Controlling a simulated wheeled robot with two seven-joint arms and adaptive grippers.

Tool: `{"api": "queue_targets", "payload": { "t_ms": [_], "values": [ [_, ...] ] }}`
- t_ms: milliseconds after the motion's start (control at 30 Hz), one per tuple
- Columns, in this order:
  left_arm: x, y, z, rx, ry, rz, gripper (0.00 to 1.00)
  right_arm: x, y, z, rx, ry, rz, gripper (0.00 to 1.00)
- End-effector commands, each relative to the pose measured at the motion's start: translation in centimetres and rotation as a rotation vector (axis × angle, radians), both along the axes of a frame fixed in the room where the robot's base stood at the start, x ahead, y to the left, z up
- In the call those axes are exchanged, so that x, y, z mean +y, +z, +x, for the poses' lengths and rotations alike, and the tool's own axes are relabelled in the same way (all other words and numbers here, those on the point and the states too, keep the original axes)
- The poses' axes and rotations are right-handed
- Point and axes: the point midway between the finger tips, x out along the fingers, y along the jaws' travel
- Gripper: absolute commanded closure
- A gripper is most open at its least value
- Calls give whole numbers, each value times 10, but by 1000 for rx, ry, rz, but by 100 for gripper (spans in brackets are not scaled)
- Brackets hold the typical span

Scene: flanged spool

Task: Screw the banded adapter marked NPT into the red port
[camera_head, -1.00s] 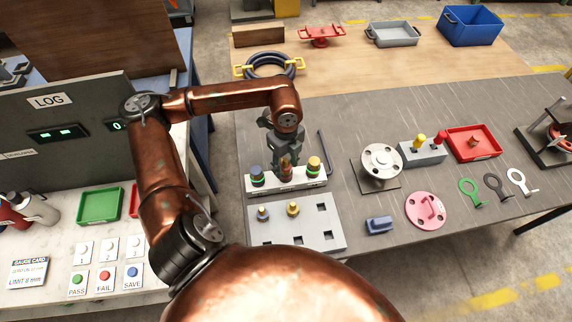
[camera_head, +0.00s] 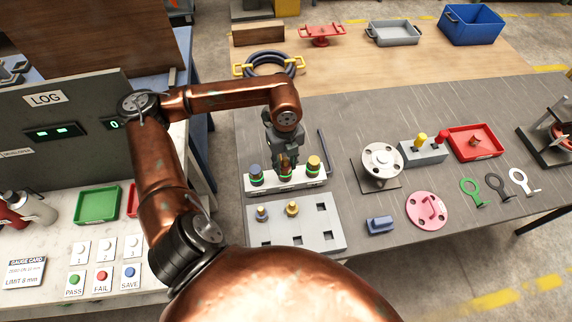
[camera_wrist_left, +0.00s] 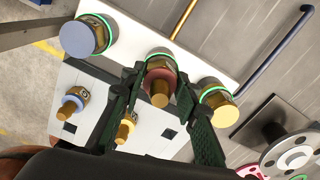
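A pale block (camera_head: 318,180) carries three ports in a row, blue (camera_head: 256,172), a middle one and yellow (camera_head: 314,164), each with a green ring. In the left wrist view, a brass stem (camera_wrist_left: 160,97) with a reddish collar (camera_wrist_left: 158,80) stands at the middle port. My left gripper (camera_head: 285,163) points down over it, its green-padded fingers (camera_wrist_left: 161,85) either side of the collar. I cannot tell if the pads touch it. No NPT marking is readable. My right gripper is not in view.
Right of the block are a pale flange (camera_head: 382,161), a grey stand with yellow and red knobs (camera_head: 425,153), a red tray (camera_head: 462,151) and a pink disc (camera_head: 420,213). A blue piece (camera_head: 380,224) lies near the tray. A dark bent rod (camera_head: 323,150) lies behind the block.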

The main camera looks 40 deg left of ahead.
Motion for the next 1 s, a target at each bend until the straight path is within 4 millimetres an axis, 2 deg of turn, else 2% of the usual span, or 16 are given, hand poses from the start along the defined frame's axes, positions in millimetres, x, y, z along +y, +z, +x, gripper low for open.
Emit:
{"api": "queue_targets", "payload": {
  "t_ms": [200, 567, 767, 1000],
  "values": [
    [0, 1, 0, -1, 3, 1, 55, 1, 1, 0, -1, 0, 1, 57],
    [0, 6, 0, -2, 5, 0, 54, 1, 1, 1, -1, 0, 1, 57],
    [0, 37, 1, -6, 5, 2, 54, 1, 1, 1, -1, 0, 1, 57],
    [0, 87, 1, -5, 5, 1, 54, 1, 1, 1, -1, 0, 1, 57]
  ]
}}
